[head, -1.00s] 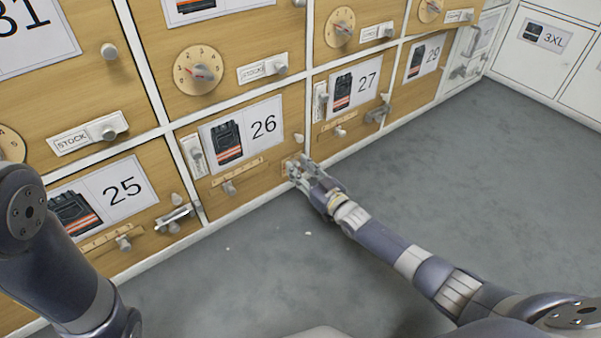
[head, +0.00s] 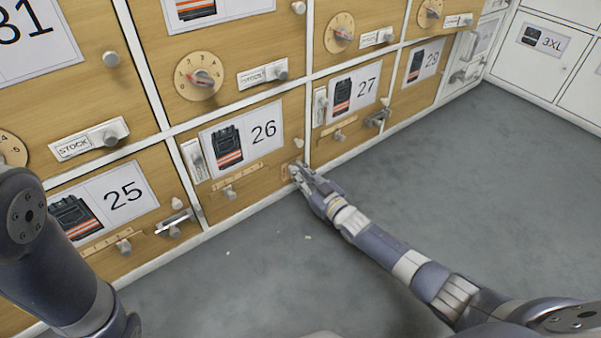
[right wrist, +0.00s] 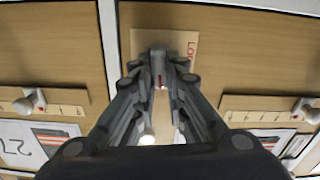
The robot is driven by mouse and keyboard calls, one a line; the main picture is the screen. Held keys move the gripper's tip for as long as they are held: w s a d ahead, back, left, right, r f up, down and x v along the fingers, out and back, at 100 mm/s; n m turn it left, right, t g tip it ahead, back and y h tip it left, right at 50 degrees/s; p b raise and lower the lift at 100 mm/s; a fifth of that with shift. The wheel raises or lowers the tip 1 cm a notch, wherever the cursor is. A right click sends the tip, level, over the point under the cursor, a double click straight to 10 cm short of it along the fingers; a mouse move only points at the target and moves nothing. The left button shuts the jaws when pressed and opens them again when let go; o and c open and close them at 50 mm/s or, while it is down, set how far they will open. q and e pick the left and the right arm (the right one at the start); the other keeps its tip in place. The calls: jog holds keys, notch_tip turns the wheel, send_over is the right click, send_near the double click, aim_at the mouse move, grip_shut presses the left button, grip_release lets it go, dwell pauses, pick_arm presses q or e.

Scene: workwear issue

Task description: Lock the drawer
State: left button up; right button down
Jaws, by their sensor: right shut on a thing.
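Drawer 26 (head: 255,188) is a wooden front with a vest picture label, in the bottom row of the head view. It looks closed. At its lower right corner is a small tan lock plate (right wrist: 183,42) with red lettering, partly hidden in the right wrist view. My right gripper (head: 297,171) reaches this corner from the right. In the right wrist view its fingertips (right wrist: 160,80) are shut on a small grey lock knob (right wrist: 158,66) with a red mark, in front of the plate. The left gripper is out of view; only my left arm shows at the left.
Drawer 25 (head: 150,200) is to the left, with a metal latch (head: 174,221). Drawer 27 (head: 350,122) is to the right, also with a latch (head: 378,117). Dials and knobs stick out above. The grey floor (head: 450,170) is open, with small pale bits on it.

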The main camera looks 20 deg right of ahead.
jog(key=shift+s+a+f+n, duration=0.1)
jog(key=shift+a+f+n, duration=0.1)
jog(key=shift+n, duration=2.55)
jog(key=shift+a+f+n, duration=0.1)
jog(key=shift+a+n, duration=0.05)
jog(key=shift+n, duration=2.65)
jog(key=shift+s+a+f+n, duration=0.1)
jog(key=shift+a+f+n, duration=0.1)
jog(key=shift+n, duration=2.55)
jog(key=c, duration=1.6)
grip_release()
jog(key=shift+w, duration=0.1)
